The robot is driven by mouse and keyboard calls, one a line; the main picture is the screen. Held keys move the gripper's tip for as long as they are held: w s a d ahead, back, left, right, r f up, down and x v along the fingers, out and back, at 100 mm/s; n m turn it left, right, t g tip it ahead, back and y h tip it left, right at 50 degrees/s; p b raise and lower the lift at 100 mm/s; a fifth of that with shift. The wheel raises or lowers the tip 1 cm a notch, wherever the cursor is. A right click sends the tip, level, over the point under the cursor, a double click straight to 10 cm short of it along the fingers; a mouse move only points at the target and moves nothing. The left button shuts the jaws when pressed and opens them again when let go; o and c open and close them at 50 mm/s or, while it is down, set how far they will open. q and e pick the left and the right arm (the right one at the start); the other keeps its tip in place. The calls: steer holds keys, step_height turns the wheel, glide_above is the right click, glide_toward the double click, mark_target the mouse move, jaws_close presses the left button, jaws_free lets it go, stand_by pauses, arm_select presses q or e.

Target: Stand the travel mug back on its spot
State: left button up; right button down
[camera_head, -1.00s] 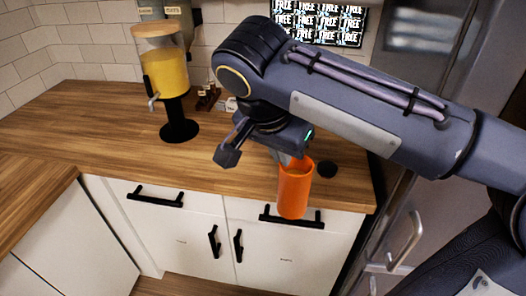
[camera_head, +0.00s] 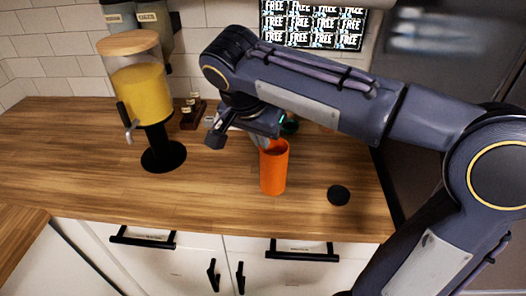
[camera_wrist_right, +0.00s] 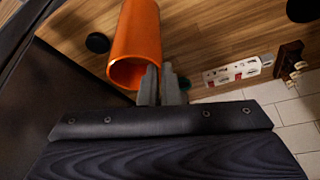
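The orange travel mug (camera_head: 273,170) is upright or nearly so over the wooden counter, open end up. I cannot tell whether its base touches the wood. My right gripper (camera_head: 264,143) is at its rim, coming from behind. In the right wrist view, the two grey fingers (camera_wrist_right: 161,86) are close together at the rim of the mug (camera_wrist_right: 136,40), which looks pinched at its wall. A flat black disc (camera_head: 339,195) lies on the counter to the right of the mug; it also shows in the wrist view (camera_wrist_right: 97,42). My left gripper is out of view.
A juice dispenser (camera_head: 141,90) on a black stand is at the left. A small wooden rack (camera_head: 193,115) stands near the wall, and a white power strip (camera_wrist_right: 237,72) lies near it. The counter (camera_head: 225,205) around the mug and disc is clear.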

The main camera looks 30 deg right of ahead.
steer(key=w+d+f+p, duration=0.1)
steer(key=w+d+f, duration=0.3)
steer(key=f, duration=0.6)
steer(key=shift+w, duration=1.25)
steer(key=shift+f, duration=0.1)
steer(key=shift+f, duration=0.15)
steer(key=c, duration=1.6)
jaws_free()
steer(key=shift+a, duration=0.1)
steer(key=shift+c, duration=0.2)
